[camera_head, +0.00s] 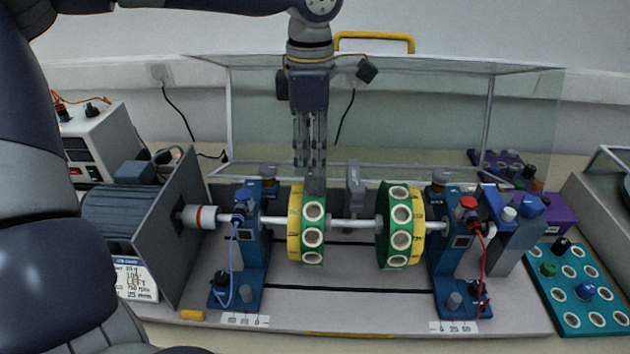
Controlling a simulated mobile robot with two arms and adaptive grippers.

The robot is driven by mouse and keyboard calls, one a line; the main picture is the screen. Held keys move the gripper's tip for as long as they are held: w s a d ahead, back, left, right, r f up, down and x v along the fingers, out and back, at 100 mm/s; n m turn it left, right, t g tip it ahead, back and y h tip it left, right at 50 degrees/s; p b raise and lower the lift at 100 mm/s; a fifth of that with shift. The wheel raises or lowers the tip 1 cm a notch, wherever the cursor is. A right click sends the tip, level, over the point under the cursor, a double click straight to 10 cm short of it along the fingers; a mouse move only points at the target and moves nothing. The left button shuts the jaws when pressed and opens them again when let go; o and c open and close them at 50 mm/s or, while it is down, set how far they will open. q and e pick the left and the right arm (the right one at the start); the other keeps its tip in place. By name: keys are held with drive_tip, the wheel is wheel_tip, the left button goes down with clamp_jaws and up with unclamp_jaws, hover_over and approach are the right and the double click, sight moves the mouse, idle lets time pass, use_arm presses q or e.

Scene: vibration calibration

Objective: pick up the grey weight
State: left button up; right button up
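My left gripper (314,178) points straight down from above, with its fingertips at the top rim of the left balancing disc (294,222), which is yellow and green with pale round holes. A small grey piece (316,187) shows right at the fingertips, against the disc's top. I cannot tell whether it is the grey weight or part of the fingers, nor whether the fingers are closed on it. The second disc (416,240) sits to the right on the same shaft (354,224). My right gripper is not in view.
Blue bearing stands (254,260) and (452,268) flank the discs. A motor (110,215) stands left behind a grey plate (180,240). A clear guard (420,115) with a yellow handle (375,36) rises behind. A teal tray (570,318) with coloured weights lies right.

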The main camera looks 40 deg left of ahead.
sight(315, 185)
use_arm(q)
drive_tip(key=f, duration=0.1)
drive_tip(key=f+p, duration=0.1)
drive_tip(key=f, duration=0.1)
drive_tip(key=shift+d+f, duration=0.3)
drive_tip(key=shift+d, duration=0.05)
drive_tip(key=shift+w+f, duration=0.1)
drive_tip(key=shift+f, duration=0.5)
drive_tip(key=shift+r, duration=0.1)
drive_tip(key=c, duration=0.6)
